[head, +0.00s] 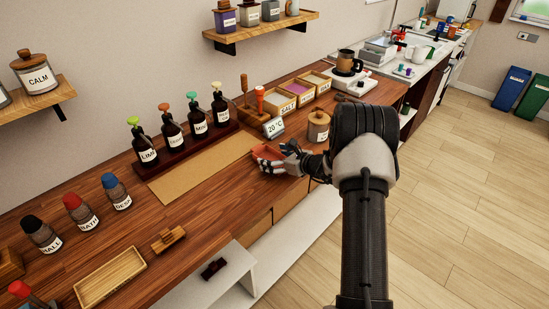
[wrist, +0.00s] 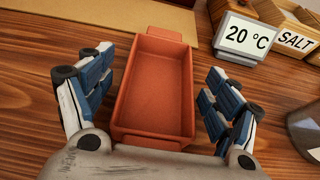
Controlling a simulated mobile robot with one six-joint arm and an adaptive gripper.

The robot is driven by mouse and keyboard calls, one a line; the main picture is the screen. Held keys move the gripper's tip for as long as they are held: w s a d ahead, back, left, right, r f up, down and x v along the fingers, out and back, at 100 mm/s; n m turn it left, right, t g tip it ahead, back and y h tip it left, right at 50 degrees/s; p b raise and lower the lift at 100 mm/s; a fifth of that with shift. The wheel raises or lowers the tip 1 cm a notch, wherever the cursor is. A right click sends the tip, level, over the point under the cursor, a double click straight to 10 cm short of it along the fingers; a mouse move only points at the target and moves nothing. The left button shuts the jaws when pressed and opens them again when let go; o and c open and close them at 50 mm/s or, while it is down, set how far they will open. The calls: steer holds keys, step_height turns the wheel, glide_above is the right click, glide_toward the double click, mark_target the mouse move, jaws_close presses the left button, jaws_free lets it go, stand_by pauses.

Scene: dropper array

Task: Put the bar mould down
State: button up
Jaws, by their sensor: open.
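The bar mould (wrist: 155,85) is a terracotta-red, empty rectangular tray with a small tab at each end. In the wrist view it rests on the wooden counter between my gripper's fingers. My gripper (wrist: 160,105) is open, with a gap between the mould and the fingers on each side. In the head view the mould (head: 266,153) shows only in part at the counter's front half, and my gripper (head: 279,160) covers the rest of it.
A tan mat (head: 200,170) lies behind and left, below a rack of pump bottles (head: 180,130). A 20 °C display (head: 273,127), labelled boxes (head: 285,103) and a lidded jar (head: 318,126) stand close right.

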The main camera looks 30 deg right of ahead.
steer(key=p+v, duration=0.3)
steer(key=v, duration=0.9)
steer(key=s+a+r+n+g+y, duration=0.1)
steer(key=s+a+r+n+g, duration=0.1)
steer(key=s+a+r+n, duration=0.45)
steer(key=s+a+r+n+g+y, duration=0.1)
steer(key=a+r+n+g, duration=0.25)
steer(key=a, duration=0.55)
steer(key=s+a+r+n+g+y, duration=0.1)
steer(key=s+a+r+n+g, duration=0.15)
steer(key=a+r+n, duration=0.45)
steer(key=s+a+r+n+g+h, duration=0.1)
steer(key=s+a+n, duration=0.2)
steer(key=s, duration=0.3)
steer(key=s+a+r+n+g+h, duration=0.1)
steer(key=s+a+n+h, duration=0.2)
steer(key=s, duration=0.4)
steer(key=s+d+r+n+t+h, duration=0.1)
steer(key=s+d+n+h, duration=0.2)
steer(key=s+n, duration=0.6)
steer(key=shift+s+d+r+t+h, duration=0.3)
steer(key=shift+s+d+t, duration=0.1)
steer(key=shift+d, duration=0.3)
